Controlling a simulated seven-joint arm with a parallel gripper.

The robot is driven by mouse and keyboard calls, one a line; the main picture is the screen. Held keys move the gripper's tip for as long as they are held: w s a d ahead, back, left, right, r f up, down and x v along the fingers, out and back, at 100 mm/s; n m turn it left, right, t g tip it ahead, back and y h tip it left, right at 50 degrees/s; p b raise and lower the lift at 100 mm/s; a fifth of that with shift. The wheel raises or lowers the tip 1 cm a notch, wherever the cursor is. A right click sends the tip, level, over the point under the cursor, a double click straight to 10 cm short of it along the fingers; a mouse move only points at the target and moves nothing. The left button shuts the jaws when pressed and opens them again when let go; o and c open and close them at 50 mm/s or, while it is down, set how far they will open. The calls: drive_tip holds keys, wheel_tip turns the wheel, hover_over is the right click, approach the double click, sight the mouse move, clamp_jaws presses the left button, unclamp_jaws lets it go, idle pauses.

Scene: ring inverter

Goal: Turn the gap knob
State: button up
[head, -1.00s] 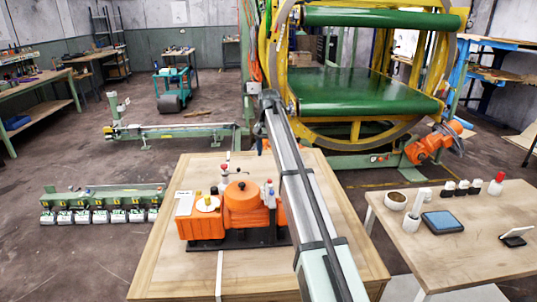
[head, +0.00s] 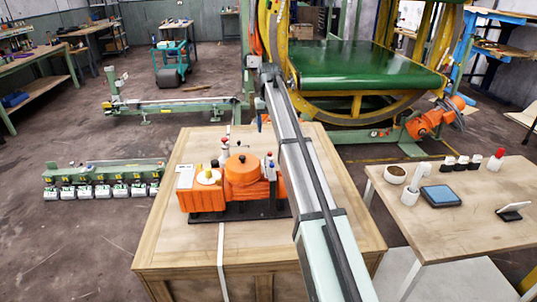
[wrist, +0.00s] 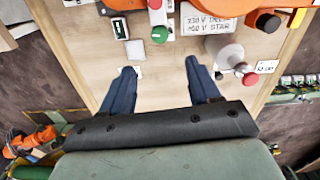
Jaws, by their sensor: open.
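My gripper (wrist: 160,68) is open and empty in the wrist view, its two blue fingers apart over bare wood. I cannot tell which is the gap knob. In the head view the orange machine (head: 245,178) sits on the wooden crate (head: 205,262). My arm hides most of the gripper there.
In the wrist view a printed voltage plate (wrist: 208,24) and a small black switch box (wrist: 119,27) lie beyond the fingers. In the head view a side table (head: 450,235) with cups and a blue pad stands right. A large yellow-and-green machine (head: 365,65) stands behind.

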wheel_tip(320, 180, down, 13)
drive_tip(key=shift+f, duration=0.1)
idle(0.5)
drive_tip(key=shift+c, duration=0.2)
drive_tip(key=c, duration=1)
drive_tip(key=shift+m, duration=2.4)
drive_tip(key=o, duration=1)
drive_tip(key=shift+o, duration=0.2)
wheel_tip(320, 180, up, 14)
